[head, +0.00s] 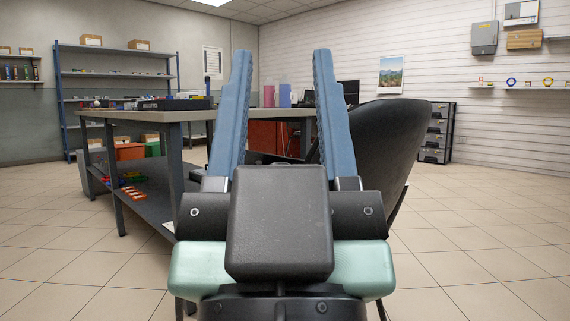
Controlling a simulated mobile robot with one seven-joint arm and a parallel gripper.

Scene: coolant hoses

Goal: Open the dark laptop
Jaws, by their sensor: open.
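My gripper (282,58) fills the middle of the head view. Its two blue fingers point up and away, wide apart, with nothing between them up close. I cannot pick out the dark laptop for certain. A dark, flat upright shape (350,91) shows just right of the right finger, beyond the workbench (140,115), but I cannot tell whether it is a laptop or a screen. My fingers and the chair hide part of the bench top.
A black chair (392,140) stands close on the right, in front of the bench. Pink (269,96) and purple (285,95) bottles stand between my fingers, farther off. A shelf rack (115,60) is at the back left, a drawer cabinet (436,132) at the back right. The right floor is clear.

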